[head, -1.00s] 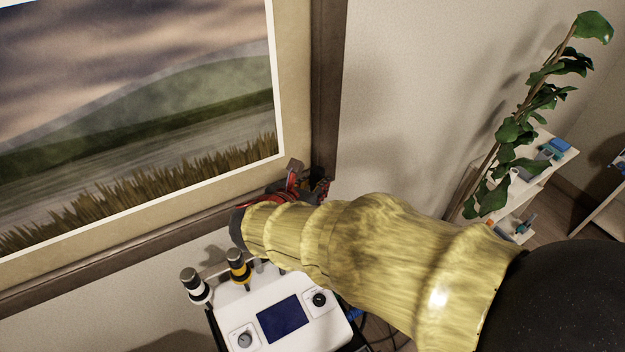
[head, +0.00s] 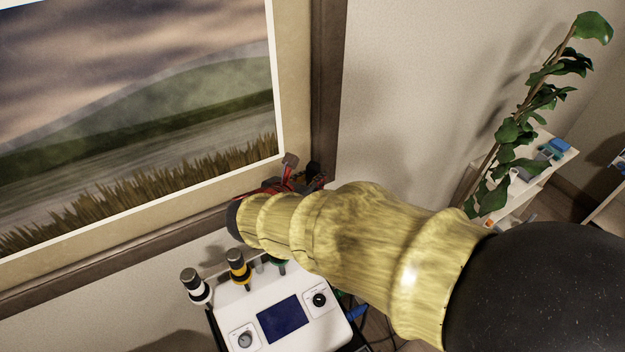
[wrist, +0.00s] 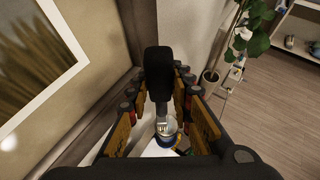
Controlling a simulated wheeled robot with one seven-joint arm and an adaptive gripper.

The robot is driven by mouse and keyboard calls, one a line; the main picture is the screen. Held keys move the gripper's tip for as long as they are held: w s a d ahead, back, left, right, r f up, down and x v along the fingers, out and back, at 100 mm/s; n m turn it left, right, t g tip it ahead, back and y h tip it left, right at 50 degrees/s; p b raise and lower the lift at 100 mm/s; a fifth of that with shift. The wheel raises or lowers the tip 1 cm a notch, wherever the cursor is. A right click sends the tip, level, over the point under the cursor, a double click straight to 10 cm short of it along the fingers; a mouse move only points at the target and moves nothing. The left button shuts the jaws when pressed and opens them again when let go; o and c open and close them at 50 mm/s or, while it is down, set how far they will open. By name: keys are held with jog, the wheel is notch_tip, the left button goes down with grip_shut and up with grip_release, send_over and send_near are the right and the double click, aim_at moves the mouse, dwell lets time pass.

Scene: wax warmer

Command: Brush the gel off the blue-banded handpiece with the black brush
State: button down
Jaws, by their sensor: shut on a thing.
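My gripper (wrist: 158,82) is shut on the black brush (wrist: 157,62), which stands out between its fingers with its wide dark end away from the palm. In the head view my gripper (head: 290,180) is mostly behind my arm, close to the picture frame's lower right corner. The blue-banded handpiece (wrist: 167,131) shows low between the fingers in the wrist view, with a pale top and a blue ring. I cannot tell whether brush and handpiece touch, or see the gel clearly. In the head view my arm hides this handpiece.
A white console (head: 250,310) with a blue screen stands below my arm. A white-banded handpiece (head: 197,288) and a yellow-banded one (head: 238,268) stand at its back edge; a green-banded one (head: 279,262) is partly hidden. A framed picture (head: 296,100) is close left; a plant (head: 505,150) stands right.

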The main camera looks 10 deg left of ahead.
jog(key=shift+s+d, duration=0.65)
jog(key=shift+s, duration=0.25)
jog(key=shift+w+a, duration=0.1)
jog(key=shift+w+a, duration=0.55)
jog(key=shift+w, duration=0.25)
jog(key=shift+s+d, duration=0.7)
jog(key=shift+s, duration=0.25)
jog(key=shift+w+a, duration=0.1)
jog(key=shift+w, duration=0.05)
